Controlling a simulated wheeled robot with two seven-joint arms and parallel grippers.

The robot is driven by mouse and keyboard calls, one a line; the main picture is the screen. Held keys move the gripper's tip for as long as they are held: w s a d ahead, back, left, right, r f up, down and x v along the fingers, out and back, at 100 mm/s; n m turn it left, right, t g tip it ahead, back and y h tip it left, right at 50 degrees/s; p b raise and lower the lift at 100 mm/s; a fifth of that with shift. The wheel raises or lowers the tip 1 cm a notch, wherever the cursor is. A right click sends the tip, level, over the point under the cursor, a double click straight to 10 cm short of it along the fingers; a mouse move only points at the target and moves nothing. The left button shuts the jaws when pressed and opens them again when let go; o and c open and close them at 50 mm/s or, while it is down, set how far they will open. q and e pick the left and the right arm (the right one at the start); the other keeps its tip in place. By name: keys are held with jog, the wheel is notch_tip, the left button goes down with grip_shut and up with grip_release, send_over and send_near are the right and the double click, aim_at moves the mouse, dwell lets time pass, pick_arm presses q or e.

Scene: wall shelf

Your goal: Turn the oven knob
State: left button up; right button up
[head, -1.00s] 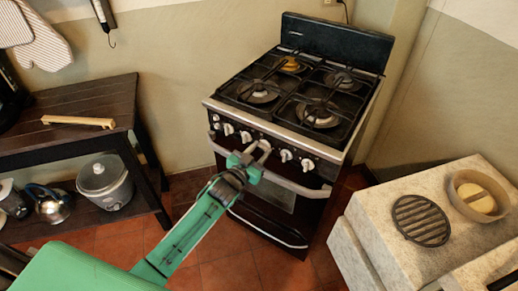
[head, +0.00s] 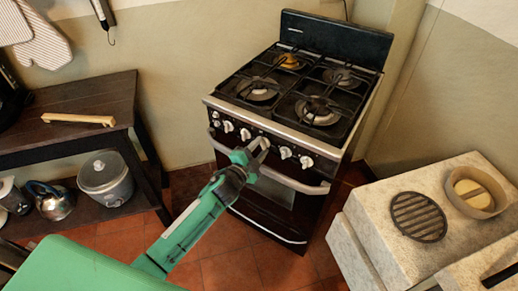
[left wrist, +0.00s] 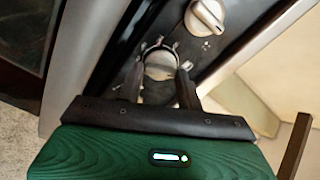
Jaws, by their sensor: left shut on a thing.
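The oven (head: 290,110) is a black and silver gas cooker with a row of white and silver knobs along its front panel. My left gripper (head: 259,149) is at the middle of that row, its fingers pointing at the panel. In the left wrist view its two dark fingers are on either side of a round silver knob (left wrist: 160,64), shut on it. The knob is still on the panel. Another knob (left wrist: 207,15) sits beside it, free of the fingers. In the head view the gripper partly hides the held knob. My right gripper is not clearly seen.
A silver oven handle (head: 293,180) runs just below the gripper. A dark wooden table (head: 85,100) with a rice cooker (head: 106,180) below stands at left. A stone counter (head: 385,245) with a round grate (head: 418,216) stands at right. Tiled floor lies between.

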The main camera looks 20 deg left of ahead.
pick_arm(q)
jog(key=m, duration=0.2)
jog(key=shift+f+m, duration=0.1)
jog(key=shift+m, duration=1.6)
pick_arm(e)
jog(key=shift+w+a, duration=0.15)
jog(key=shift+w, duration=0.15)
jog(key=shift+s, duration=0.1)
pick_arm(q)
jog(key=o, duration=1)
jog(key=shift+s, duration=0.15)
pick_arm(e)
jog(key=shift+f, duration=0.1)
